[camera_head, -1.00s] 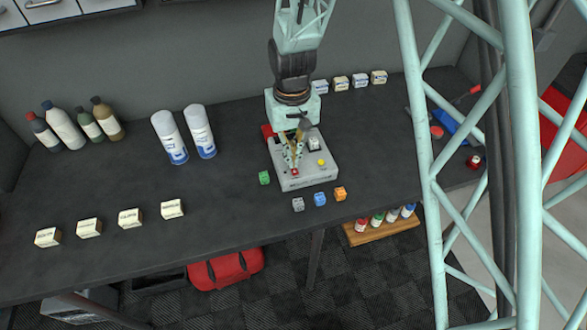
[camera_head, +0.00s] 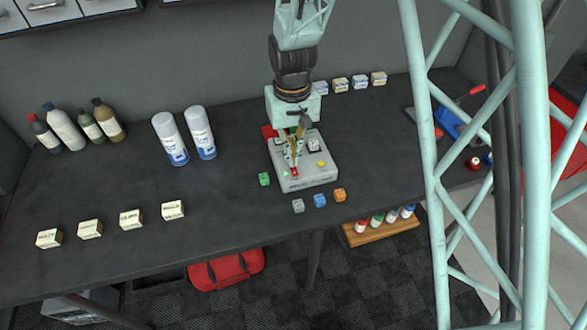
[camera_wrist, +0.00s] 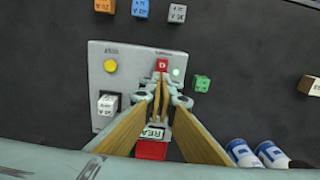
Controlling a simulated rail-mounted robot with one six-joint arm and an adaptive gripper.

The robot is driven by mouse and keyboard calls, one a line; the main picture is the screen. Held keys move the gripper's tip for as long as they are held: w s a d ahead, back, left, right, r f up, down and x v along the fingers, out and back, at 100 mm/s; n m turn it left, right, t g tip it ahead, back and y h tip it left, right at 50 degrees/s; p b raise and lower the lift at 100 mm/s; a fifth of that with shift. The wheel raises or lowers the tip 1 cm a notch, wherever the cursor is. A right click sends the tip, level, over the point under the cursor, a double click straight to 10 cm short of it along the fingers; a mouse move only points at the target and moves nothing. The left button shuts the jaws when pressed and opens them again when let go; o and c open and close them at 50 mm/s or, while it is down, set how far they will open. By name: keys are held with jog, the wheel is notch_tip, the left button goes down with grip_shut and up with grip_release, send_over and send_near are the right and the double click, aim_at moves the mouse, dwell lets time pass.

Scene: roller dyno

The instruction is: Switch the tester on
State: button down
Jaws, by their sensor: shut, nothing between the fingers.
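The tester (camera_head: 318,178) is a light grey box on the dark bench. It has a red button (camera_wrist: 162,65), a yellow button (camera_wrist: 110,65) and a white block-like control (camera_wrist: 108,104) on top. A small green light (camera_wrist: 176,71) shows beside the red button; it also shows in the head view (camera_head: 285,174). My gripper (camera_wrist: 162,88) is shut and empty, pointing down over the tester. Its tips are right by the red button; I cannot tell if they touch it. A panel reading "REA" (camera_wrist: 153,133) is partly hidden by the fingers.
Green (camera_head: 264,179), grey (camera_head: 298,205), blue (camera_head: 320,200) and orange (camera_head: 340,195) cubes lie close around the tester. Two spray cans (camera_head: 170,138) stand to the left. Several labelled boxes (camera_head: 130,218) sit at front left. The bench between is clear.

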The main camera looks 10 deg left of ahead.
jog(key=shift+r+p, duration=1.05)
jog(key=shift+r, duration=1.55)
jog(key=s+d+r+m+t+y+b, duration=0.1)
jog(key=s+d+r+m+t+b, duration=0.2)
jog(key=d+r, duration=0.9)
jog(key=s+d+r+m+b, duration=0.2)
jog(key=s+d+r+b, duration=0.2)
jog(key=d+r, duration=0.8)
jog(key=s+d+b, duration=0.1)
jog(key=s+d, duration=0.3)
jog(key=s, duration=0.4)
jog(key=s+d+f+b, duration=0.1)
jog(key=s+d, duration=0.3)
jog(key=s, duration=0.4)
jog(key=s+d+f+m+t+h+b, duration=0.1)
jog(key=s+d+b, duration=0.2)
jog(key=s, duration=0.5)
jog(key=shift+d+f, duration=0.2)
jog(key=shift+d, duration=0.2)
jog(key=shift+w+r, duration=0.1)
